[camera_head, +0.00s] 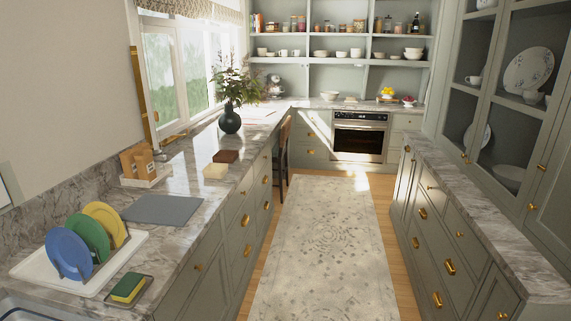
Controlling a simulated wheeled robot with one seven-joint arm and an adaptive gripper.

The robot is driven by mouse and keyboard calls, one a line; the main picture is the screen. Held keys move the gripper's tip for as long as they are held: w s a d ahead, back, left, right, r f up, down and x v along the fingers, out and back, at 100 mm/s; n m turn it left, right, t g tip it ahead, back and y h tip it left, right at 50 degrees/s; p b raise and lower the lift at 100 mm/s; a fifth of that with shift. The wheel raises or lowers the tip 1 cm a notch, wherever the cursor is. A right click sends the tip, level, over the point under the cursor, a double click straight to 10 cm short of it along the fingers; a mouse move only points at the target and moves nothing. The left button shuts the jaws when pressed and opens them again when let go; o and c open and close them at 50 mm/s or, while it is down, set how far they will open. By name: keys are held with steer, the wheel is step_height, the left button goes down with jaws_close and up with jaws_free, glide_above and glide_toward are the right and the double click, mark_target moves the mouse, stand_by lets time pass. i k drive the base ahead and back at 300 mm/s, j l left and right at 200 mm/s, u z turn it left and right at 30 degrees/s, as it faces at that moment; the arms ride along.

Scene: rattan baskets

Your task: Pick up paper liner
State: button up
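I cannot pick out a paper liner for certain. A small cream square item (216,172) lies on the left marble counter (185,222), beside a brown square item (226,156). Pale flat sheets (258,115) lie farther back on the counter, too small to make out. My gripper is not in view.
On the left counter stand a white drying tray (30,268) with colored plates, a sponge (128,287) on a dish, a grey mat (162,209), brown packets (137,160) on a tray and a dark vase (230,119). A chair (285,145) is tucked there. The rug (322,240) is clear.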

mark_target(212, 170)
steer(key=i+u, duration=0.1)
steer(key=i, duration=0.6)
steer(key=i+l+u, duration=0.1)
steer(key=i, duration=0.6)
steer(key=i+l+u, duration=0.1)
steer(key=i, duration=0.6)
steer(key=i+j+u, duration=0.1)
steer(key=i+u, duration=0.75)
steer(key=i+l+u, duration=0.2)
steer(key=i+u, duration=0.35)
steer(key=i, duration=0.35)
